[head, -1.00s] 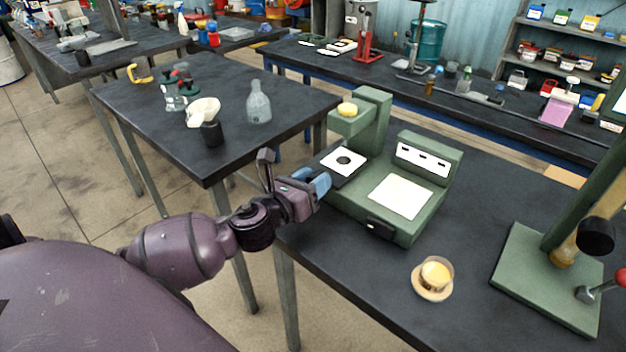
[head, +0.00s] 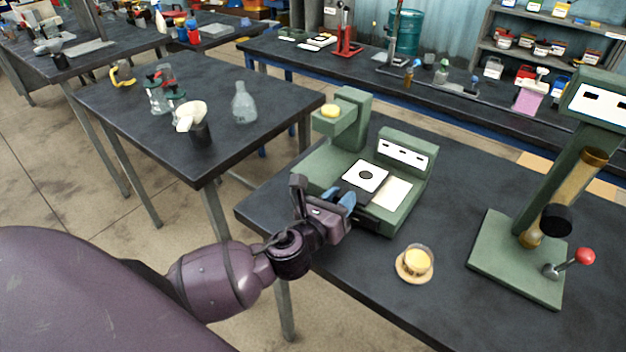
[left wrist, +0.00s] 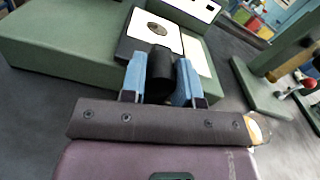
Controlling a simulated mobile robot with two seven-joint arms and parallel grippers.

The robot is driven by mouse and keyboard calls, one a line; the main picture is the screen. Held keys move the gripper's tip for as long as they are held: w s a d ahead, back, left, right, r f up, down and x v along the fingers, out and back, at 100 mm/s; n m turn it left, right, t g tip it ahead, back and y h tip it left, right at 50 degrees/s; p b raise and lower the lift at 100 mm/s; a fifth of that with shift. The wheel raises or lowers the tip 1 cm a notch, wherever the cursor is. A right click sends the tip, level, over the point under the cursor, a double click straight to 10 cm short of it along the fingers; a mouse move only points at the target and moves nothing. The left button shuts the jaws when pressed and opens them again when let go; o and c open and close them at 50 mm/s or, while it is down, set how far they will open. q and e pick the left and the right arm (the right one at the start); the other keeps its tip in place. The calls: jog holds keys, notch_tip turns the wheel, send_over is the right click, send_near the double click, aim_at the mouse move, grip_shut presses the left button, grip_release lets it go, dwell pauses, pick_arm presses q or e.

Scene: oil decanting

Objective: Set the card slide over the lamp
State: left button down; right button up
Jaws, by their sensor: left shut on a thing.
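The card slide (head: 365,177) is a dark plate with a white face and a round dark hole. It lies flat on a green bench instrument (head: 384,212). The lamp (head: 398,194) is a bright white panel in the instrument's top. The slide overlaps its left part, and its right part stays bare. My left gripper (head: 345,203) is at the slide's near side, its blue fingers shut on the slide's black grip (left wrist: 160,66). The left wrist view shows the slide (left wrist: 153,31) just beyond the fingers and the bare lamp strip (left wrist: 196,57) to the right. My right gripper is out of view.
A small cup of yellow liquid (head: 418,263) stands in front of the instrument. A green stand with a brass tube (head: 577,190) is at the right. The instrument's raised arm with a yellow disc (head: 331,111) rises behind and left of the slide.

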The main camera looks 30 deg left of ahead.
pick_arm(q)
jog(key=d+p, duration=0.1)
jog(key=d, duration=0.3)
jog(key=shift+s+d+r, duration=0.15)
jog(key=shift+d, duration=0.4)
jog(key=c, duration=1.3)
grip_release()
jog(key=shift+s, duration=0.1)
jog(key=o, duration=0.5)
jog(key=shift+d, duration=0.2)
jog(key=shift+c, duration=0.2)
jog(key=shift+a, duration=0.15)
jog(key=shift+s+f, duration=0.2)
jog(key=shift+s, duration=0.25)
jog(key=s, duration=0.8)
jog(key=shift+a, duration=0.35)
jog(key=shift+s+b, duration=0.3)
jog(key=shift+s, duration=0.6)
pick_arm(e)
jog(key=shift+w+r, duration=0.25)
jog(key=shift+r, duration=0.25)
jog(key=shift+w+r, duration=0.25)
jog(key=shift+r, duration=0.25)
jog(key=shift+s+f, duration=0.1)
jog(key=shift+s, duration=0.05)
